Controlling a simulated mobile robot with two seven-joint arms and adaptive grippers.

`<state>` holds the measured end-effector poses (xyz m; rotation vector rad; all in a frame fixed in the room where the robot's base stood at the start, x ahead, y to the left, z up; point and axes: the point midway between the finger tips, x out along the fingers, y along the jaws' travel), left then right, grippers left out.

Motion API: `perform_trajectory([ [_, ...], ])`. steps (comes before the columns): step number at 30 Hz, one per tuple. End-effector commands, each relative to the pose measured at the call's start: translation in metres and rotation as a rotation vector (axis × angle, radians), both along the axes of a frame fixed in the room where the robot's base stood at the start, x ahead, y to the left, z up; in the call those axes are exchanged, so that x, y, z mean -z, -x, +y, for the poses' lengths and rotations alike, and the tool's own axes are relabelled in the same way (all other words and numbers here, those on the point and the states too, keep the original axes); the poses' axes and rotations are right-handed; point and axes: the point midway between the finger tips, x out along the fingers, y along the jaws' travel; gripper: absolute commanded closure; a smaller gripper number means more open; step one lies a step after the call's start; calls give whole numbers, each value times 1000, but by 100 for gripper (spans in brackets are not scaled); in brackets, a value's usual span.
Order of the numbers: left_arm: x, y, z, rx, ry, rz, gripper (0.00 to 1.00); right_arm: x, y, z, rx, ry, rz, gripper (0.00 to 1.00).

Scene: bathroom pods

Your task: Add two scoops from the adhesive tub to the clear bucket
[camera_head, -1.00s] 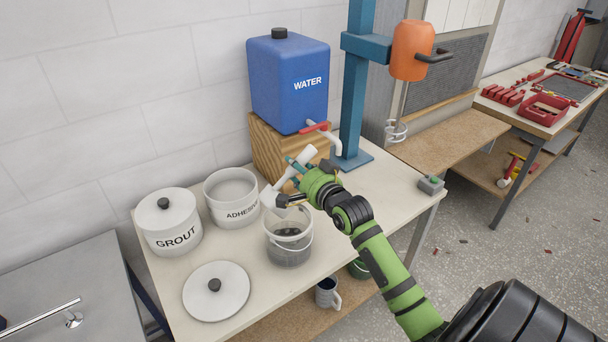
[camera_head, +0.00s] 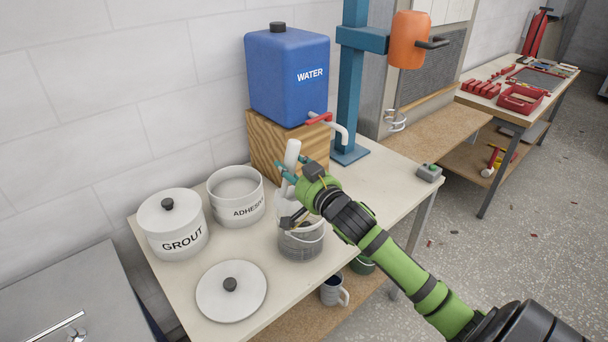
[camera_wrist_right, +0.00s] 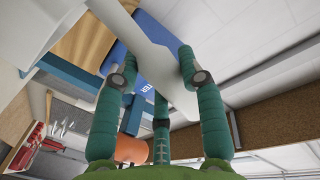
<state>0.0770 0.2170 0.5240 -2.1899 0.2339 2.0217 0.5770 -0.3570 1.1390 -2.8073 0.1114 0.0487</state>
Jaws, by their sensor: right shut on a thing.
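The clear bucket (camera_head: 302,247) stands near the bench front with grey material inside. The white adhesive tub (camera_head: 238,215) stands open behind it to the left; its contents are hard to make out. My right gripper (camera_head: 290,178) is shut on a white scoop (camera_head: 292,153) above the bucket. The scoop's handle points up and its bowl end points down at the bucket, partly hidden by the fingers. In the wrist view the white scoop (camera_wrist_right: 155,62) crosses between the green fingers. What the bowl holds is not visible. My left gripper is out of view.
A lidded grout tub (camera_head: 172,242) stands left of the adhesive tub. A loose lid (camera_head: 231,291) lies at the bench front. A blue water container (camera_head: 288,80) on a wooden block (camera_head: 266,150) and a mixer stand (camera_head: 349,100) are behind. The bench's right end is mostly clear.

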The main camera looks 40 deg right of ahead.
Motion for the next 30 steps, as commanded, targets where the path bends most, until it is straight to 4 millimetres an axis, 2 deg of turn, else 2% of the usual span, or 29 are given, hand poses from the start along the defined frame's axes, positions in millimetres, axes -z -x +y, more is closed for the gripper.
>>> perform_trajectory([
  [1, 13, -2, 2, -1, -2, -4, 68, 3, 1, 8, -3, 70, -12, 100],
  [2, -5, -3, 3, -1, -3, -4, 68, -14, 1, 7, 0, 81, -11, 100],
  [3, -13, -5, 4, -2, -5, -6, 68, -22, 1, 9, 0, 103, -11, 100],
  [12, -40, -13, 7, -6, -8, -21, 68, -52, 1, 21, 0, 250, -22, 100],
  [30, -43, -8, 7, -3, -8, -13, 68, -57, 2, 24, 1, 294, -25, 100],
])
